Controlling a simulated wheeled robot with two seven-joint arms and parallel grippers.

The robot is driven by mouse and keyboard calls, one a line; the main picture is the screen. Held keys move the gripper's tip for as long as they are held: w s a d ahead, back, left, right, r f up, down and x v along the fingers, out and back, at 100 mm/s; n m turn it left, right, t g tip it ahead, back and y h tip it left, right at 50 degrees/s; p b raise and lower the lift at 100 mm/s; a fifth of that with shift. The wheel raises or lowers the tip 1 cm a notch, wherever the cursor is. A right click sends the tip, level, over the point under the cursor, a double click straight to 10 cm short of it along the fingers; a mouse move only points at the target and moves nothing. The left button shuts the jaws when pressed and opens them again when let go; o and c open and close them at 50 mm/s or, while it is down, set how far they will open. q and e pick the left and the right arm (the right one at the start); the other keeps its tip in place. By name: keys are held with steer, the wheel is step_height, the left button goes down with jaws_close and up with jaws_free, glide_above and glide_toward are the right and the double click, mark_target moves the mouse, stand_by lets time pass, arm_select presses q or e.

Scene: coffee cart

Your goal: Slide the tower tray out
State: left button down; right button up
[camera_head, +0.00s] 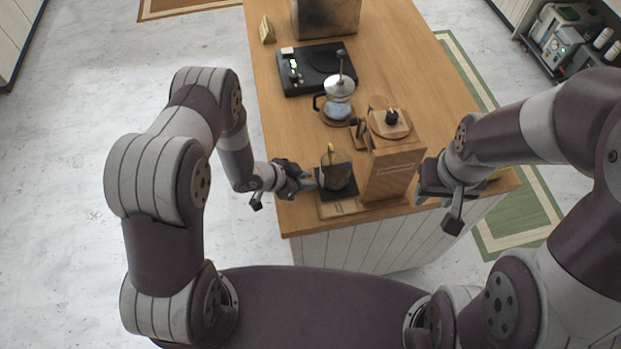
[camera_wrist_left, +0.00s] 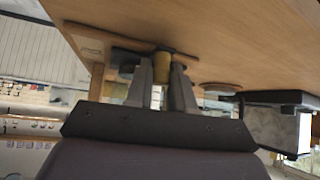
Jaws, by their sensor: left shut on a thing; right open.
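A brownish glass vessel (camera_head: 334,176) stands on the tray. My left gripper (camera_head: 314,181) is at the tray's left side. In the left wrist view, its fingers (camera_wrist_left: 161,90) are shut on a brass-coloured piece (camera_wrist_left: 160,72). How this piece joins the tray is hidden. My right gripper (camera_head: 424,190) is open beside the tower's right side, close to it; I cannot tell whether it touches.
A black scale-like device (camera_head: 315,67) and a dark box (camera_head: 325,15) are farther back. The wooden counter (camera_head: 285,130) is clear left of the press. The counter's left edge is close to my left gripper.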

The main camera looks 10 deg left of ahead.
arm_select(q)
steer(key=c, duration=1)
jaws_free()
steer(key=shift+a, duration=0.3)
steer(key=shift+d, duration=0.1)
steer(key=shift+r, duration=0.1)
steer(key=b+v, duration=0.1)
steer(key=v, duration=1.1)
steer(key=shift+a+r, duration=0.1)
steer(key=shift+a, duration=0.25)
arm_select(e)
steer(key=shift+a+f, duration=0.3)
steer(key=shift+f, duration=0.3)
